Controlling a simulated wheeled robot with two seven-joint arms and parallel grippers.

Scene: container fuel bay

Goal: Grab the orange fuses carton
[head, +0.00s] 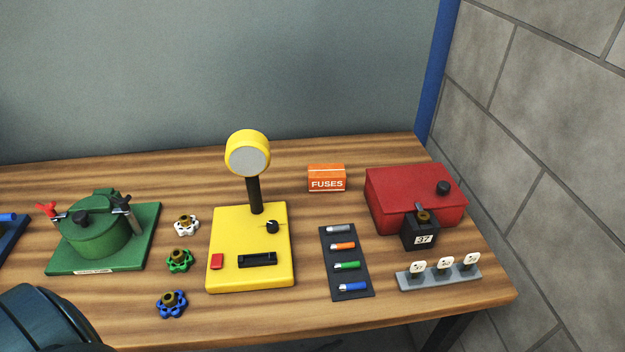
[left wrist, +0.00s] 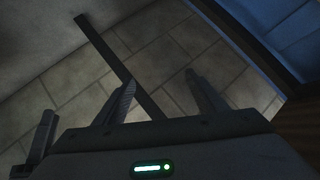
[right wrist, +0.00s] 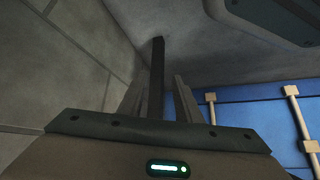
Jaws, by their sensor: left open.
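The orange fuses carton (head: 326,178) is a small box with a white FUSES label. It stands upright on the wooden table toward the back, right of the yellow lamp device and left of the red box. My left gripper (left wrist: 162,82) shows in the left wrist view, open and empty, with floor tiles behind its fingers. My right gripper (right wrist: 159,82) shows in the right wrist view with its fingers apart and nothing between them. Neither gripper shows in the head view, and the carton is in neither wrist view.
The yellow device (head: 225,262) with its round lamp head is left of the carton. A black strip (head: 349,291) with several coloured fuses lies in front. A red box (head: 405,190) with a padlock (head: 420,235) stands right. Bare table (head: 310,215) surrounds the carton; a grey wall rises behind.

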